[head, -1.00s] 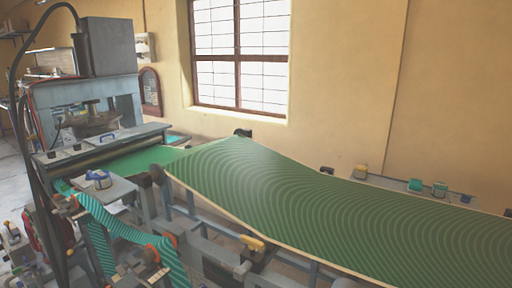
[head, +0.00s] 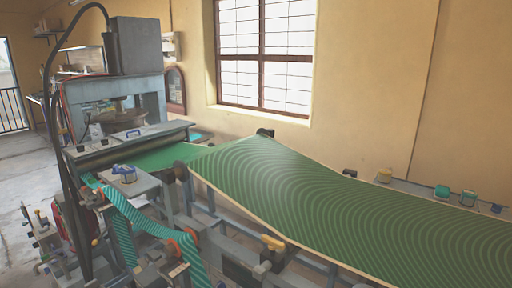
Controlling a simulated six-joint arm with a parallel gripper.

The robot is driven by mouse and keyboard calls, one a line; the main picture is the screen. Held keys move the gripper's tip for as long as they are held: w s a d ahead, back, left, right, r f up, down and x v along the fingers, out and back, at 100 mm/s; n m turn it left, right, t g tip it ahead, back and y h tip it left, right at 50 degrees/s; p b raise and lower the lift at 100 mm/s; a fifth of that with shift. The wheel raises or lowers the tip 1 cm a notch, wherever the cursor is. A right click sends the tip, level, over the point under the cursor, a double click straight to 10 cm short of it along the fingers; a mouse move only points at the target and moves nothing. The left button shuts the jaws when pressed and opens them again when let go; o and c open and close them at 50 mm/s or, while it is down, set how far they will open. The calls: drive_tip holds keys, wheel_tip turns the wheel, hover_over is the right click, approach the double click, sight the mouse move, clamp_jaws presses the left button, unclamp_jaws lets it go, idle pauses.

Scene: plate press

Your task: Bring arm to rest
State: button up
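My arm and gripper do not show in the head view. The plate press (head: 142,88) stands at the left, a grey frame with a tall box-shaped head on top. A wide green sheet with pale curved stripes (head: 300,185) slopes from the press down to the lower right. A flat green strip (head: 165,158) lies between the press and this sheet. A teal striped band (head: 148,225) hangs over orange rollers at the front of the machine.
A thick black cable (head: 50,110) loops down beside the press. Small knobs and brackets (head: 268,245) stick out along the machine's near side. Small coloured items (head: 442,192) sit on a far rail at the right. Open floor (head: 22,180) and a doorway (head: 10,85) lie at the far left.

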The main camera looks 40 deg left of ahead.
drive_tip(key=w+a+n, duration=0.2)
drive_tip(key=w+n, duration=0.2)
drive_tip(key=w, duration=0.2)
drive_tip(key=shift+w+a+f, duration=0.15)
drive_tip(key=shift+w, duration=0.25)
drive_tip(key=o, duration=1.4)
drive_tip(key=shift+c, duration=0.2)
drive_tip(key=s+d+r+m+g+y, duration=0.2)
drive_tip(key=s+d+m+y, duration=0.1)
drive_tip(key=s+d, duration=0.4)
drive_tip(key=s+d+r+m+g+y, duration=0.1)
drive_tip(key=s+d+r+m+y, duration=0.15)
drive_tip(key=s+d, duration=0.4)
drive_tip(key=x, duration=0.8)
drive_tip(key=shift+w+a, duration=0.15)
drive_tip(key=shift+a, duration=0.1)
drive_tip(key=shift+f, duration=0.15)
drive_tip(key=v, duration=1)
